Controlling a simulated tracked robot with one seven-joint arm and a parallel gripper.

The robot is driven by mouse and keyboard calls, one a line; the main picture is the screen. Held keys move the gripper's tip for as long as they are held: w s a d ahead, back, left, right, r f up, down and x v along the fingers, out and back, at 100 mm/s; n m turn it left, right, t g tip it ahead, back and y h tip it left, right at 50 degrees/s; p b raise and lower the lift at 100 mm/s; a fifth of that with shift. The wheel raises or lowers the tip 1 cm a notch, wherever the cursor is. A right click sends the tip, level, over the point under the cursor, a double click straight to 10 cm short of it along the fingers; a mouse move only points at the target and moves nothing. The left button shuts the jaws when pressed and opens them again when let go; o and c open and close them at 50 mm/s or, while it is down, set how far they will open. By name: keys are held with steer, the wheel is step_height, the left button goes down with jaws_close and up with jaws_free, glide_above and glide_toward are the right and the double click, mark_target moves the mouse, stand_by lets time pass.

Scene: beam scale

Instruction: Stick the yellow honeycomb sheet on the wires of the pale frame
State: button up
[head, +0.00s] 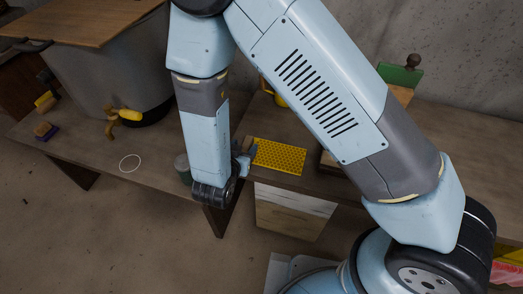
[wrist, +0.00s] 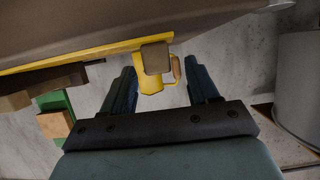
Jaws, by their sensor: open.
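The yellow honeycomb sheet (head: 280,157) lies on the bench near its front edge in the head view. My gripper (head: 244,163) is just left of the sheet, partly hidden by my forearm. In the wrist view my gripper (wrist: 161,85) is open, with a finger on each side. A thin yellow strip, apparently the sheet's edge (wrist: 90,59), runs across the upper left. A small brown-grey block (wrist: 155,58) at the strip's end shows between the fingers, not visibly gripped. I cannot make out the pale frame or its wires; my arm covers part of the bench.
A yellow jug (wrist: 150,80) stands beyond the fingers; part of it shows behind my arm (head: 278,97). A large grey tub (head: 100,75) with a yellow tap stands left. A green object (head: 400,75) is at the back right. A pale box (head: 290,212) is below the bench.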

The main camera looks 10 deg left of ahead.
mark_target(246, 145)
steer(key=shift+x, duration=1.9)
steer(key=shift+r, duration=0.1)
jaws_close()
